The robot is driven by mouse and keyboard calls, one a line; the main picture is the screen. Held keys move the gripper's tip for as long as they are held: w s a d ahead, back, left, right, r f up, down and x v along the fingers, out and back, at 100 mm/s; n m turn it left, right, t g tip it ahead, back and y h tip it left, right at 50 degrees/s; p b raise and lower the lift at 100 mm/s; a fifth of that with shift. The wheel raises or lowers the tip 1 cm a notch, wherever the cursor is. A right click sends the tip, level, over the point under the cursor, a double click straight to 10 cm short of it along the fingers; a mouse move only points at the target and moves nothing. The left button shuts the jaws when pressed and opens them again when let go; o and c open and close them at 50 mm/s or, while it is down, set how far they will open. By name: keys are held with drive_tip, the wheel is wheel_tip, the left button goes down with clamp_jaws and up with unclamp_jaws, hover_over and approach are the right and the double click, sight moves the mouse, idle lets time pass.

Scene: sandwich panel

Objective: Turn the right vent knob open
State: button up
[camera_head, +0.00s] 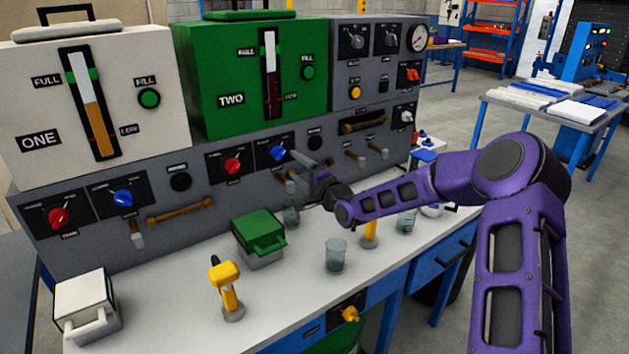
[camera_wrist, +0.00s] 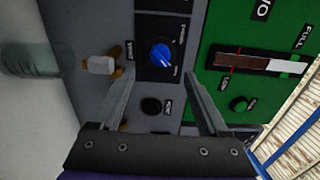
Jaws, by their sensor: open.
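The blue knob on the right (camera_head: 277,153) sits on a black plate below the green TWO unit. It also shows in the wrist view (camera_wrist: 161,54), with its pointer turned toward the lower right. Its label is too small to read, so I cannot tell for sure that it is the vent knob. My gripper (camera_head: 296,168) is open and empty in front of the panel. In the wrist view my gripper's fingertips (camera_wrist: 160,74) spread on either side of the blue knob's plate, apart from the knob.
A red knob (camera_head: 232,166) is left of the blue one. On the counter stand a green-lidded box (camera_head: 259,232), a clear cup (camera_head: 336,255) and a yellow tap (camera_head: 226,283).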

drive_tip(key=v, duration=0.8)
drive_tip(key=shift+s+d, duration=0.1)
